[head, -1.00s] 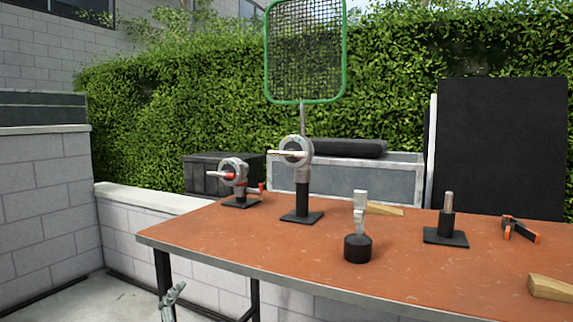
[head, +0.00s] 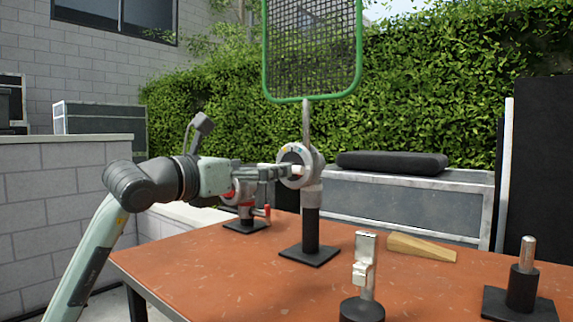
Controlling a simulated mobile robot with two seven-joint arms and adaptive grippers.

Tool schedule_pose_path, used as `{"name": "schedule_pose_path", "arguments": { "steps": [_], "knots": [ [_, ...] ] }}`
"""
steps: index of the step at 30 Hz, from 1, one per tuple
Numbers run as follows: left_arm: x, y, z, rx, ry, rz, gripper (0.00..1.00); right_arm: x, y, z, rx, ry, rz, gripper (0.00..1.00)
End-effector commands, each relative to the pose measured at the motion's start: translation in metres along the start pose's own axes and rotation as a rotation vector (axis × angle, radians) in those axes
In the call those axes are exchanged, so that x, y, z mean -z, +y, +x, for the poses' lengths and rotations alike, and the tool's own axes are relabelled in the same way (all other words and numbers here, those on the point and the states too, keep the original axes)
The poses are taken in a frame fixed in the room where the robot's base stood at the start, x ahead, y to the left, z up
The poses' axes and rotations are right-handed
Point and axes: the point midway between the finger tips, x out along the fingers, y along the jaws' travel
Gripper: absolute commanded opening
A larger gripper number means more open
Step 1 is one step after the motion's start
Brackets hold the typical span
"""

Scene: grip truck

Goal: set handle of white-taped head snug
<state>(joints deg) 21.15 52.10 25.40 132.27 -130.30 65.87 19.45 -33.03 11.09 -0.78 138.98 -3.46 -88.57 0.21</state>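The white-taped grip head (head: 313,168) is a grey round head on a black post with a square base, near the table's far edge. A green-framed mesh flag (head: 312,50) rises from it. My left gripper (head: 287,172) reaches in from the left, its fingers at the left face of this head, where the handle is. The fingers cover most of the handle, and a small pale bit shows at their tips. Whether they are closed on it I cannot tell. The red-marked head (head: 243,200) stands behind and left, partly hidden by my gripper. My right gripper is out of view.
On the orange-brown table (head: 215,265) are a silver clamp piece on a black round base (head: 363,275), a wooden wedge (head: 420,247) and a pin on a black plate (head: 522,280). The table's left front is clear. A grey case (head: 400,205) stands behind.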

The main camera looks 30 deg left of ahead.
Motion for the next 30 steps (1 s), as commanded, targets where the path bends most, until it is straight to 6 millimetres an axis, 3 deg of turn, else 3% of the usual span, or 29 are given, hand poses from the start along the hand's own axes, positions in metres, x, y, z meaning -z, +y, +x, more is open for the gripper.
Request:
{"name": "schedule_pose_path", "arguments": {
  "steps": [9,21,30],
  "knots": [
    [-0.002,-0.001,0.048,0.004,0.001,-0.004,1.0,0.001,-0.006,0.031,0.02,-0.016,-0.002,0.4],
    [0.001,-0.001,0.058,0.005,0.001,-0.002,1.0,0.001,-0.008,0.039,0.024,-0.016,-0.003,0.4],
    [0.001,-0.002,0.058,0.006,0.002,-0.003,0.66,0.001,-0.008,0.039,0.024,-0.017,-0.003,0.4]
  ]
}}
